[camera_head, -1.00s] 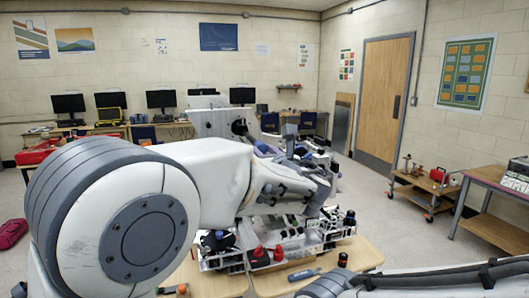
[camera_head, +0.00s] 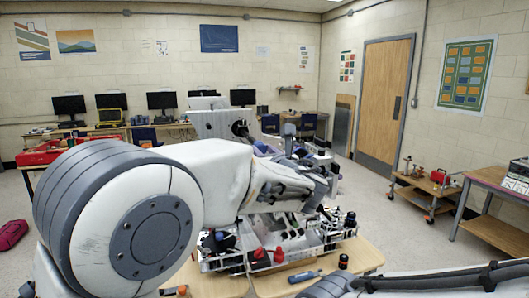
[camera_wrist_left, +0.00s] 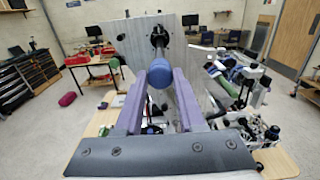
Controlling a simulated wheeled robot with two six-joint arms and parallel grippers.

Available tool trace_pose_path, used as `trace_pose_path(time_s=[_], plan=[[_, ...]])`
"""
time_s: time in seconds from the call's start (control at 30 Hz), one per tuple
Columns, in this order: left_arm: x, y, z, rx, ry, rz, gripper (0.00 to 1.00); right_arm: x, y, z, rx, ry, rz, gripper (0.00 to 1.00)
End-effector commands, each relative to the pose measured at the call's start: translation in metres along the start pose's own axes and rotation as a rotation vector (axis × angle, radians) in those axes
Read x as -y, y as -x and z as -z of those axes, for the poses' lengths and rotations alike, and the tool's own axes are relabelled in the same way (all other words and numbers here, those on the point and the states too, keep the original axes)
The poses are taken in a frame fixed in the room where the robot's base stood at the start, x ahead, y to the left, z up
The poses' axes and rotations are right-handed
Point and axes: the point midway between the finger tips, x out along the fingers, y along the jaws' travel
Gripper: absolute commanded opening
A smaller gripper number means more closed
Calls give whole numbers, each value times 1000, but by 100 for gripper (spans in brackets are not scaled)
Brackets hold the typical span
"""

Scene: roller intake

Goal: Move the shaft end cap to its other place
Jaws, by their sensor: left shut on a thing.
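The blue rounded shaft end cap (camera_wrist_left: 158,76) sits between the two purple fingers of my left gripper (camera_wrist_left: 160,85) in the left wrist view. The gripper is shut on it. A dark shaft (camera_wrist_left: 158,38) sticks out of a pale upright panel (camera_wrist_left: 130,42) straight behind the cap and in line with it. I cannot tell whether the cap touches the shaft. In the head view the panel (camera_head: 208,124) and shaft (camera_head: 240,129) stand beyond my arm, with the left gripper (camera_head: 259,148) just right of them, partly hidden.
A table (camera_head: 350,262) below my left arm carries racks with dark and red-topped parts (camera_head: 278,254) and a small black-topped item (camera_head: 343,261). A wheeled cart (camera_head: 425,190) stands at the right. Floor is clear between the cart and the table.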

Motion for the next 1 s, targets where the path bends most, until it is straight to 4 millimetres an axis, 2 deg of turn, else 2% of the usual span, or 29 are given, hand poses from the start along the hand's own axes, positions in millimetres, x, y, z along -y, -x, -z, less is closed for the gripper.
trace_pose_path(time_s=[0.53, 0.57, 0.6, 0.63, 1.0], plan=[[0, -14, 0, 0, 0, -1, 0, 0, 2, 0, 0, 0, 0, 72], [0, -14, 0, 0, 0, 0, 50, 0, 1, 0, 0, 0, 0, 72], [0, -14, 0, 0, 0, 0, 65, 0, 1, 0, 0, 0, 0, 72], [0, -14, 0, 0, 0, 0, 73, 0, 1, 0, 0, 0, 0, 72], [0, -10, 1, 0, 0, 1, 73, 0, -1, 0, 0, 1, 0, 72]])
